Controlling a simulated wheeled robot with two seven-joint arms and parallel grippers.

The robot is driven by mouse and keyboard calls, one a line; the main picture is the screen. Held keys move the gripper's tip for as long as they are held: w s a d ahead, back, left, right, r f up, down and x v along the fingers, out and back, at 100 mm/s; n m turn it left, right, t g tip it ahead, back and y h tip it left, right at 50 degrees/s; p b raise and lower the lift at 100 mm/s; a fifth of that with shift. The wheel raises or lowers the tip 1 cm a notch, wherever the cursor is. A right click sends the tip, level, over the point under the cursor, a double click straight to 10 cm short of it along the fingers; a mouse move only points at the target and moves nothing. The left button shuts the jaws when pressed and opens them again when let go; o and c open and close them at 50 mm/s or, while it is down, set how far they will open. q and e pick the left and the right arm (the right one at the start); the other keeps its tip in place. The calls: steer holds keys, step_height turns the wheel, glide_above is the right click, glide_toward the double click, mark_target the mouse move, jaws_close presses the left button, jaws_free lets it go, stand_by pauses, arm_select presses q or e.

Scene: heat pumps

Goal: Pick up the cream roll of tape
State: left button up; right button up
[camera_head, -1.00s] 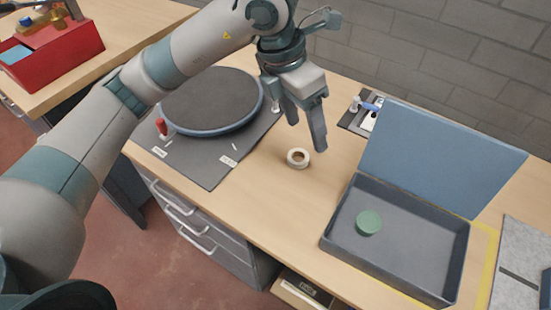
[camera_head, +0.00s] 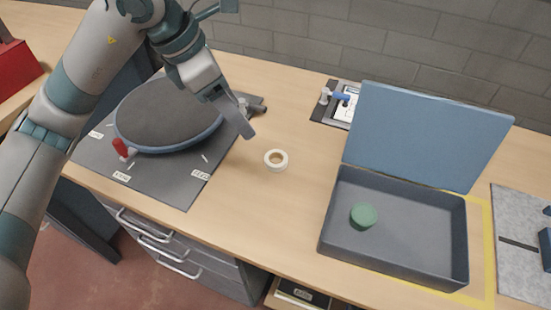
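The cream roll of tape (camera_head: 276,161) lies flat on the wooden table, between the grey board with the round disc and the blue box. My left gripper (camera_head: 248,134) points down from the upper left, a little above and left of the tape, apart from it. Its fingers line up in this view, so their gap is hidden. No object shows in it. My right gripper is out of view.
The round dark disc (camera_head: 170,110) on its grey board (camera_head: 185,190) is at left, with a red-knobbed part (camera_head: 122,149). The open blue box (camera_head: 395,256) at right holds a green round item (camera_head: 364,216); its lid stands up behind. Bare table surrounds the tape.

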arm_select(q)
glide_toward(275, 158)
steer(key=shift+w+f+p, duration=0.15)
steer(key=shift+f+p, duration=0.25)
steer(key=shift+f, duration=0.25)
steer(key=shift+x, duration=0.75)
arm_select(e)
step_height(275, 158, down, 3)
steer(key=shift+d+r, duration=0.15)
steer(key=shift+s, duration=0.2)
arm_select(q)
steer(key=shift+d+f, duration=0.1)
steer(key=shift+f, duration=0.1)
steer(key=x, duration=0.2)
steer(key=p+x, duration=0.1)
steer(key=x, duration=0.1)
steer(key=shift+d+r, duration=0.15)
steer(key=shift+d, duration=0.1)
steer(key=shift+f, duration=0.4)
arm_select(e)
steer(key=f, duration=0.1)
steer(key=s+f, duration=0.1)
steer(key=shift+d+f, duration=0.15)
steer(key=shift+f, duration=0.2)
arm_select(q)
steer(key=c, duration=1.1)
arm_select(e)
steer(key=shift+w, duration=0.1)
